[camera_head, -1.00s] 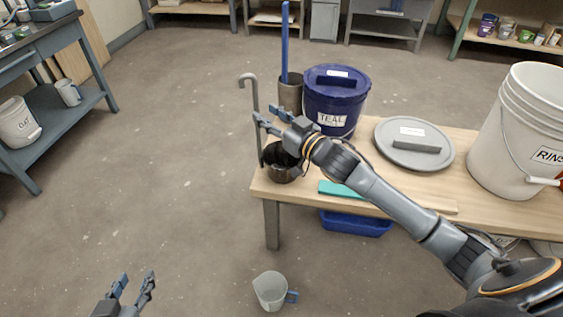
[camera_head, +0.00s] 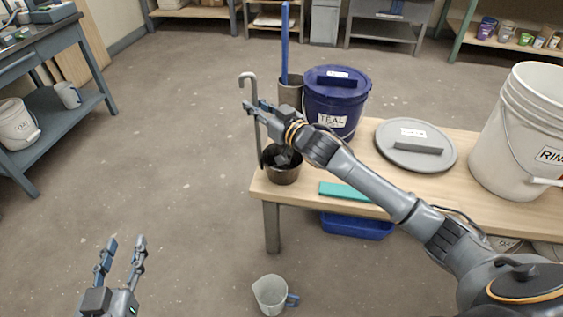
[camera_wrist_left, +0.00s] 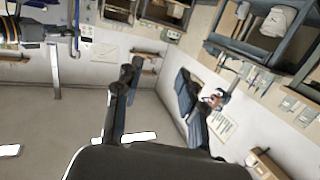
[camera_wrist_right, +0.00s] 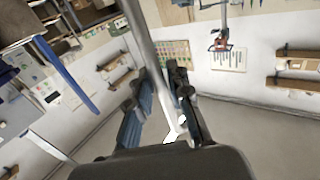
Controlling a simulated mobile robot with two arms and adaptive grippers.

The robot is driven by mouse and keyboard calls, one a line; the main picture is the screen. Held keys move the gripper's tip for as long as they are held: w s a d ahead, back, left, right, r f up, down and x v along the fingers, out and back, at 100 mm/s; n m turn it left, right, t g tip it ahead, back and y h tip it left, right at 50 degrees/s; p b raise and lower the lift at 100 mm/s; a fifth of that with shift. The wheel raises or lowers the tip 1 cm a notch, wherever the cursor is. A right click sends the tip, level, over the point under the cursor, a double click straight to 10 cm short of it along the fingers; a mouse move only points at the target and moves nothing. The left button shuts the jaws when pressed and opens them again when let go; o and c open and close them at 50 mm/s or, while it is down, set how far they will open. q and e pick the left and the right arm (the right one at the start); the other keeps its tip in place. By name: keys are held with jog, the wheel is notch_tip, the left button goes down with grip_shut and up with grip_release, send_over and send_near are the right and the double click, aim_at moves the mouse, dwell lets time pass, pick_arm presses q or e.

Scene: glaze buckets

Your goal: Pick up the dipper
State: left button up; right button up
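The dipper has a long grey hooked handle (camera_head: 256,140) that rises at the left front corner of the wooden table. Its lower end meets the left side of a dark cup (camera_head: 284,175); the joint itself is hard to make out. In the right wrist view the handle (camera_wrist_right: 150,50) runs as a grey rod between the fingers, with gaps visible beside it. My right gripper (camera_head: 254,108) is open around the upper handle, below the hook. My left gripper (camera_head: 125,243) is open and empty, low over the floor, far from the table.
A teal-labelled blue bucket (camera_head: 336,108) and a brown container (camera_head: 291,95) with a blue stick (camera_head: 285,45) stand behind the cup. A grey lid (camera_head: 392,155), teal strip (camera_head: 343,191) and white bucket (camera_head: 520,125) are rightward. A pitcher (camera_head: 269,296) is on the floor.

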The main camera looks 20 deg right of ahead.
aim_at(256, 93)
grip_shut()
jog(key=shift+r, duration=0.2)
notch_tip(256, 93, up, 4)
jog(key=shift+s+f+p, duration=0.1)
jog(key=shift+f+p, duration=0.1)
jog(key=shift+p, duration=0.85)
pick_arm(q)
jog(key=s+a+f+g+y+p, duration=0.1)
jog(key=s+a+f+g+p, duration=0.1)
jog(key=s+f+g, duration=0.4)
jog(key=s+a+f+g+y+p, duration=0.1)
jog(key=s+a+f+g, duration=0.3)
jog(key=s, duration=0.6)
jog(key=shift+s+a+f+n+g+y+p, duration=0.2)
jog(key=shift+f+n+g+y+p, duration=0.15)
jog(key=shift+f+g+y, duration=0.7)
pick_arm(e)
jog(key=s+d+r, duration=0.2)
jog(key=s+r, duration=0.7)
jog(key=s, duration=0.4)
jog(key=shift+s+d, duration=0.25)
jog(key=shift+s, duration=0.05)
pick_arm(q)
jog(key=shift+f+g+h, duration=0.1)
jog(key=shift+g+h, duration=0.15)
pick_arm(e)
jog(key=shift+r, duration=0.1)
